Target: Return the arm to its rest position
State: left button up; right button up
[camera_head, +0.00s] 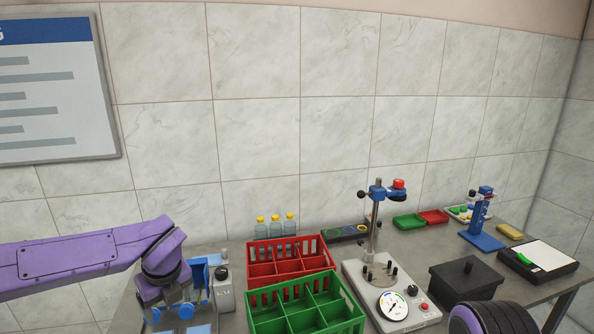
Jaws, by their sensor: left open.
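My purple left arm (80,260) reaches in from the left edge, with its wrist bent downward. My left gripper (170,312) hangs at the left end of the table, its blue-tipped fingers apart and nothing seen between them.
A red crate (291,267) and a green crate (306,319) stand mid-table, with yellow-capped bottles (275,228) behind. A capping stand (375,225) with a gauge is right of them. A black box (466,281) and blue stand (482,221) are farther right. A tiled wall closes the back.

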pick_arm(q)
jog(key=s+f+m+t+y+b, duration=0.2)
jog(key=s+f+m, duration=0.2)
jog(key=f+m, duration=0.9)
jog(key=s+f+m+t+y+b, duration=0.1)
jog(key=s+f+m+t+b, duration=0.25)
jog(key=f+m, duration=0.85)
jog(key=s+a+f+m+g+h+b, duration=0.1)
jog(key=s+f+m, duration=0.5)
jog(key=s, duration=0.6)
jog(key=s+a+f+m+g+b, duration=0.2)
jog(key=s+f+m, duration=0.5)
jog(key=s+f, duration=0.4)
jog(key=shift+s+m+g+h+b, duration=0.35)
jog(key=shift+s+g+b, duration=0.35)
jog(key=shift+s, duration=0.25)
